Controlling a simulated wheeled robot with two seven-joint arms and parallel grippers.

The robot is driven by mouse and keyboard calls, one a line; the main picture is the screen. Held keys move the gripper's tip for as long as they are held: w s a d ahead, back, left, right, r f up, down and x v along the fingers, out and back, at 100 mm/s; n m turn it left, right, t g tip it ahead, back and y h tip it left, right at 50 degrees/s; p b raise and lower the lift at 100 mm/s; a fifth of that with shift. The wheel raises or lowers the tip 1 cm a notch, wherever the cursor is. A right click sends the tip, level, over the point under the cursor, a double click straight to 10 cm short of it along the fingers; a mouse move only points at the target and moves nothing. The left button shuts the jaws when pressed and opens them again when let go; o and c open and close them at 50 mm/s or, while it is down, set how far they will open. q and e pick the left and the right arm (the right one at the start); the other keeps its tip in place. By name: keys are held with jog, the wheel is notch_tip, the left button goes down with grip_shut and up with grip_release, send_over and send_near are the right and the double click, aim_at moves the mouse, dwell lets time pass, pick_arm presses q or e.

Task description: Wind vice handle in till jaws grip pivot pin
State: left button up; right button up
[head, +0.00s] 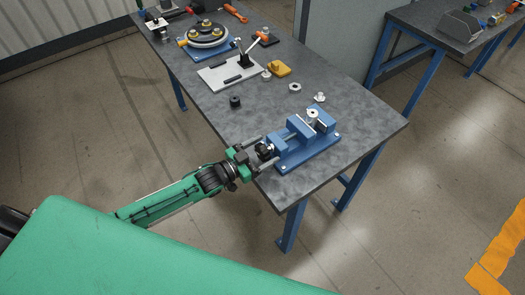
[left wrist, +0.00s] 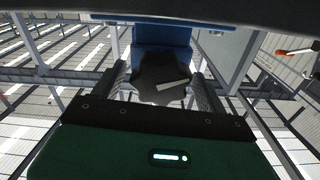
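The blue vice (head: 308,152) stands near the front edge of the grey bench. A pale, round-topped pin (head: 312,114) stands upright at its far jaw; whether both jaws touch it is too small to tell. The vice's black star-shaped handle (head: 265,150) faces my arm. My left gripper (head: 264,151) is level with it, one finger on each side. In the left wrist view the handle (left wrist: 161,78) sits between the two fingers, which look apart from it with narrow gaps. My right gripper is not in view.
A plate with a toggle clamp (head: 230,72) and a round turntable fixture (head: 204,36) stand farther back. The bench left of the vice is clear.

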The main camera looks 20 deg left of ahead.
pick_arm(q)
jog(key=shift+s+a+f, duration=0.2)
jog(key=shift+s+a, duration=0.15)
jog(key=shift+s, duration=0.1)
jog(key=b+v, duration=0.3)
jog(key=v, duration=0.9)
jog(key=shift+s+a+r+b, duration=0.2)
jog(key=shift+a+b, duration=0.05)
jog(key=shift+b, duration=0.05)
jog(key=shift+n, duration=0.5)
jog(key=p+x, duration=0.3)
jog(key=x, duration=0.3)
jog(key=p+x, duration=0.3)
jog(key=x, duration=0.4)
jog(key=shift+d+f, duration=0.1)
jog(key=shift+f, duration=0.15)
jog(key=shift+w+d+f, duration=0.1)
jog(key=shift+w+d, duration=0.25)
jog(key=shift+w, duration=0.15)
